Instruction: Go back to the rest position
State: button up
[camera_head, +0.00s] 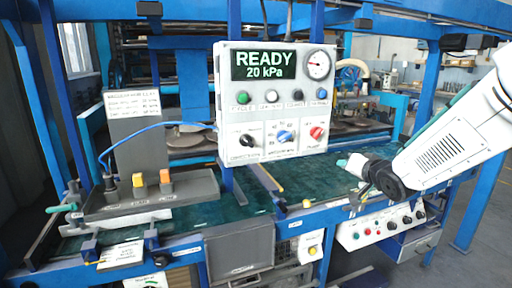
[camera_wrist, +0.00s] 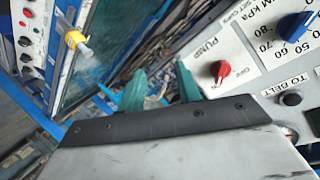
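My gripper (camera_head: 352,176) is at the right in the head view, at the end of my white arm. It hangs in front of the machine's green bed, right of and below the control panel (camera_head: 208,100). In the wrist view, the two teal fingers of my gripper (camera_wrist: 160,90) stand apart with nothing between them. The panel's display (camera_head: 264,65) reads READY, 20 kPa. The red pump knob (camera_wrist: 220,70) and the blue pressure knob (camera_wrist: 294,27) show at the right of the wrist view.
A grey fixture (camera_head: 140,160) with yellow and orange switches stands on the left of the green bed (camera_head: 262,222). A lower control box (camera_head: 380,228) with several knobs hangs under the right side. Blue frame posts (camera_head: 480,205) stand at the right, with open floor around them.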

jog(key=s+d+f+n+g+h, duration=0.1)
jog(key=s+f+g, duration=0.15)
jog(key=s, duration=0.25)
jog(key=s+d+f+g+h, duration=0.1)
jog(key=s+g+h, duration=0.15)
jog(key=s, duration=0.25)
jog(key=s+d+f+n+g, duration=0.1)
jog(key=s+d+g, duration=0.15)
jog(key=s, duration=0.25)
jog(key=s+a+r+n+g, duration=0.1)
jog(key=s+a, duration=0.1)
jog(key=s, duration=0.6)
jog(key=s+a+r+n+g+y, duration=0.1)
jog(key=s+a+r+g, duration=0.1)
jog(key=s, duration=0.6)
jog(key=s+a+r+g, duration=0.1)
jog(key=s+a, duration=0.3)
jog(key=s, duration=0.4)
jog(key=shift+s+r+n+g+y, duration=0.15)
jog(key=shift+s+n+g+y, duration=0.2)
jog(key=shift+g, duration=0.2)
